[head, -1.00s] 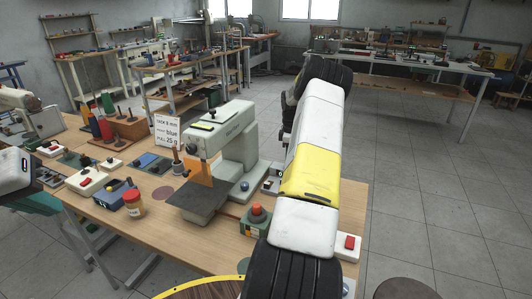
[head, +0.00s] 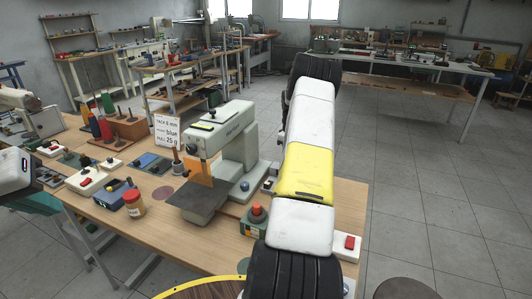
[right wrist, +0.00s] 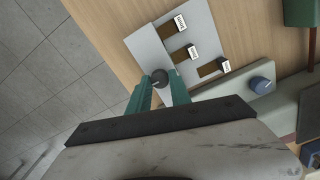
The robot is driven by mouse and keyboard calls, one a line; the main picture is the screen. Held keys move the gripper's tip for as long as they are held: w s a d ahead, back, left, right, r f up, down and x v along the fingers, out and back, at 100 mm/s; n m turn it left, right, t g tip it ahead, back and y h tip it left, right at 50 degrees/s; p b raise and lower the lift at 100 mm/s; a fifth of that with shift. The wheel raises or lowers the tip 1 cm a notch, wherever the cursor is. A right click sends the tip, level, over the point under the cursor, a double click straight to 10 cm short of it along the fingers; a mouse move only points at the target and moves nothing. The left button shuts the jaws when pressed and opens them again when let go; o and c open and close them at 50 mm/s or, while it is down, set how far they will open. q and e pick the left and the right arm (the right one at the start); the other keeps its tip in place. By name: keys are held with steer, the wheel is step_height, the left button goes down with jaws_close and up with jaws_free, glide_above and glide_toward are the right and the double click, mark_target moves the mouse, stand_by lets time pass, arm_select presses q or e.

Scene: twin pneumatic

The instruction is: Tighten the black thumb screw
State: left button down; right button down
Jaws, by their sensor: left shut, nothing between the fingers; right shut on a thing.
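The black thumb screw (right wrist: 160,78) shows in the right wrist view as a round dark knob at the edge of a pale plate (right wrist: 150,45). My right gripper (right wrist: 162,88) has its teal fingers on either side of the knob and is shut on it. In the head view my right arm hides this gripper and the screw. My left gripper (head: 34,200) is at the left edge of the head view, partly out of frame, shut and empty, away from the screw.
A pale green sewing machine (head: 231,140) stands mid-table beside my right arm. A blue knob (right wrist: 262,84) sits on a pale base near the plate. A sign (head: 167,131), a red-lidded jar (head: 134,203) and thread spools (head: 106,128) stand on the wooden table (head: 170,250).

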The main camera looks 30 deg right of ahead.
steer(key=c, duration=1.2)
jaws_free()
steer(key=shift+r, duration=3.9)
